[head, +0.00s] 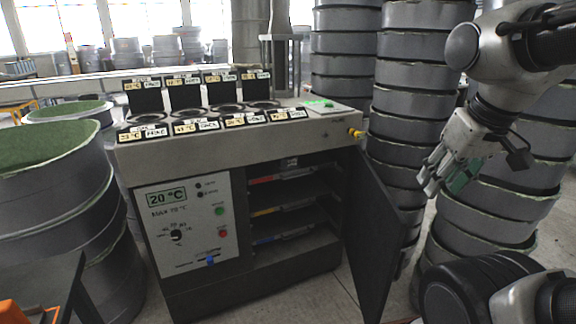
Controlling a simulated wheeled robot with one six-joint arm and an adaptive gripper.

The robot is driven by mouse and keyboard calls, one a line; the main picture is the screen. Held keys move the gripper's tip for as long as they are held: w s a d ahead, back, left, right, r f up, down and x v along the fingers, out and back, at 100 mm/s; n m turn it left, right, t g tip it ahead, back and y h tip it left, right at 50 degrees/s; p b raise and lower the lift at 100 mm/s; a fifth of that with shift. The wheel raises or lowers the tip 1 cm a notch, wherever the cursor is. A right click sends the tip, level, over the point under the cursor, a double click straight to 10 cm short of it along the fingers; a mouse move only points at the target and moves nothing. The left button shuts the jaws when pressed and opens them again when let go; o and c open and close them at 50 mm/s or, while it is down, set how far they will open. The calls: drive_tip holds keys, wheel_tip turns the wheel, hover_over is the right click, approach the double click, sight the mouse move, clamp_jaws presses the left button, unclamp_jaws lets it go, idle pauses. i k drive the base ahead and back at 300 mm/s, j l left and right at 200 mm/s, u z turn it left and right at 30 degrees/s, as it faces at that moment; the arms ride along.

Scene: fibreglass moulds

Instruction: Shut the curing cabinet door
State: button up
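The curing cabinet (190,222) stands in the middle of the head view, with a control panel reading 20 °C on its front left. Its dark door (378,235) is hinged at the right side of the opening and stands wide open, swung out toward me. Shelves (285,207) show inside the open cabinet. My gripper (444,182) is in the air to the right of the door, apart from it, pointing down and left. Its fingers look spread, with a greenish pad showing, and nothing is seen between them.
Tall stacks of grey moulds (412,110) stand behind and right of the cabinet, close to my arm. A grey drum with a green top (85,215) stands at the left. Some floor shows near the door's foot.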

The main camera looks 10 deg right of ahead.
sight(376, 228)
drive_tip(key=l+u, duration=0.5)
drive_tip(key=l, duration=2.05)
drive_tip(key=k+j, duration=0.4)
drive_tip(key=k, duration=0.2)
